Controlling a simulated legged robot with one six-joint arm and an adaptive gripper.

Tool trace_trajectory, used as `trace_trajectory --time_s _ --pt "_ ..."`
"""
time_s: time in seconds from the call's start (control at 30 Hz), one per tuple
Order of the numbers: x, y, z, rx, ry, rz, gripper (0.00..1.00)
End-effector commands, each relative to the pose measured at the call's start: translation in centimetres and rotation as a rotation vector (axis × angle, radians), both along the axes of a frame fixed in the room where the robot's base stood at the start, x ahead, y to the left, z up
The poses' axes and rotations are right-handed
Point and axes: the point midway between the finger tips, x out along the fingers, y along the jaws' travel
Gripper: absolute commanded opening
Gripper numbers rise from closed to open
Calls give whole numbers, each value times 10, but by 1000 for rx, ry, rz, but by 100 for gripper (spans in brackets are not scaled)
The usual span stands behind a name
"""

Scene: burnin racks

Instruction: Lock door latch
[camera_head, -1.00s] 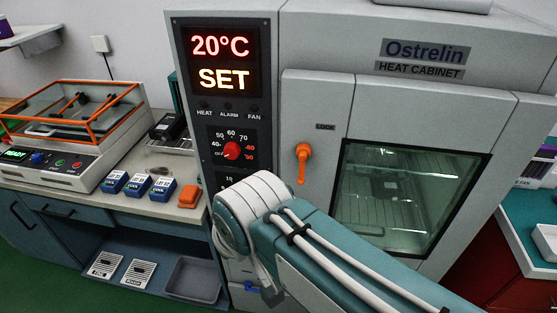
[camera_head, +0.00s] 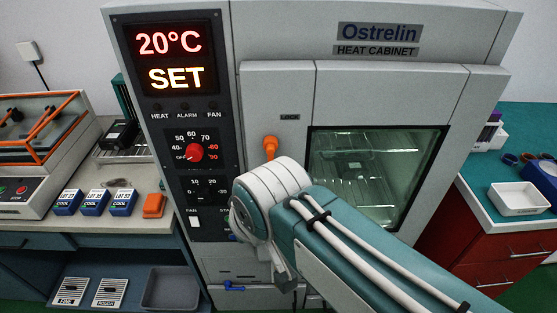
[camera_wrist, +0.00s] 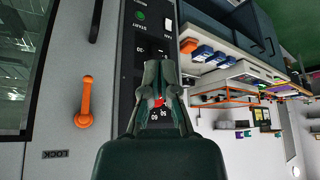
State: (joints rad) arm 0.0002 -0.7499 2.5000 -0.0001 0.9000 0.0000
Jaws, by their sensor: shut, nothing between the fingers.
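The orange door latch (camera_head: 270,147) is on the left part of the heat cabinet's door (camera_head: 276,85), below a small LOCK label (camera_head: 289,117). My arm hides its lower part there. The wrist view shows the whole latch handle (camera_wrist: 84,100), lined up with the door's long edge, its round pivot end nearest the LOCK label (camera_wrist: 69,154). The door looks closed. My gripper (camera_wrist: 160,68) is shut and empty, in front of the control panel, to the right of the latch and apart from it in that view. My arm hides the gripper in the head view.
The control panel (camera_head: 170,60) shows 20°C and SET, with a red knob (camera_head: 195,152). A bench with blue boxes (camera_head: 95,203) and an orange block (camera_head: 154,206) is at left. A white tray (camera_head: 518,198) stands at right. A black bar handle (camera_wrist: 95,20) is near the latch.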

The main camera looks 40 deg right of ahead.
Motion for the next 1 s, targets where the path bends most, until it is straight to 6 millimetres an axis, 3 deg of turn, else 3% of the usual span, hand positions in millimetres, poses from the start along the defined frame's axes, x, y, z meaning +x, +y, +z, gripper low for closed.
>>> trace_trajectory --time_s 0.47,0.8,1.0 --pt "8 -2 8 -40 33 56 0" --pt "80 -25 61 -318 338 571 0" --pt "126 -40 79 -407 529 896 0"
